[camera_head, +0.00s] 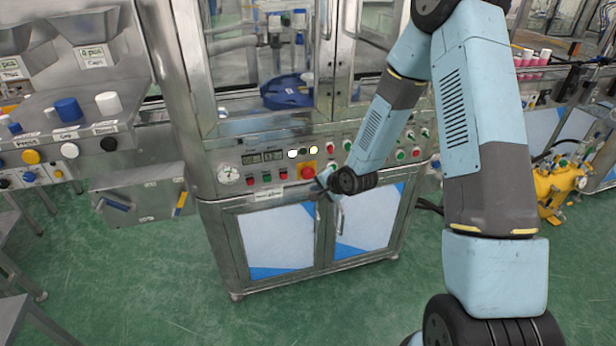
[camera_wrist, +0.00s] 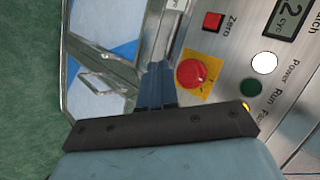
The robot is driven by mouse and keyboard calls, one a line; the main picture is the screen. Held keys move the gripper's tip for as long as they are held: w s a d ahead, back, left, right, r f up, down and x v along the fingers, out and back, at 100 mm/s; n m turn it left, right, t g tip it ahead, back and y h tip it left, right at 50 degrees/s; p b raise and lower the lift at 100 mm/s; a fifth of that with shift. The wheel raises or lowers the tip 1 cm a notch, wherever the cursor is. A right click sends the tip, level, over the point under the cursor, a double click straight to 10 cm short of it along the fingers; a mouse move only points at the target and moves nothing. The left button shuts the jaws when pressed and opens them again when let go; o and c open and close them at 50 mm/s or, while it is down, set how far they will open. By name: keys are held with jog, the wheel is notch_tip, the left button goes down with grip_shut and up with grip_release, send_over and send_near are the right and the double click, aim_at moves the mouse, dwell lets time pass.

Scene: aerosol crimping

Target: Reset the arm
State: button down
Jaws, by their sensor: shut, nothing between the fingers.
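My arm reaches from the right of the head view to the front of the steel crimping machine (camera_head: 215,165). My gripper (camera_head: 318,192) is close to the lower edge of the control panel, just below the red mushroom button (camera_head: 308,173). In the wrist view my gripper (camera_wrist: 155,72) has its fingers together with nothing between them. The red mushroom button (camera_wrist: 192,72) on its yellow plate is just right of the fingertips there. I cannot tell whether the fingers touch the panel.
Cabinet doors (camera_head: 275,240) with handles are below. A parts station (camera_head: 120,75) stands left, a yellow machine (camera_head: 560,185) right. Green floor (camera_head: 150,270) is open in front.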

jog(key=shift+s+d, duration=0.15)
jog(key=shift+s, duration=0.4)
jog(key=s+d+r+n+h, duration=0.3)
jog(key=d+r, duration=0.4)
jog(key=r, duration=0.6)
jog(key=s+d+r+n+h, duration=0.25)
jog(key=s+d+r, duration=0.35)
jog(key=r, duration=0.6)
jog(key=s+d+r, duration=0.2)
jog(key=s+r, duration=0.2)
jog(key=s, duration=0.3)
jog(key=s+d+r+n+g, duration=0.1)
jog(key=s+r, duration=0.3)
jog(key=s, duration=0.4)
jog(key=s+d+r+n+g, duration=0.1)
jog(key=s+d+r, duration=0.2)
jog(key=s, duration=0.5)
jog(key=shift+d+r+h, duration=0.35)
jog(key=shift+d+r, duration=0.05)
jog(key=shift+r, duration=0.5)
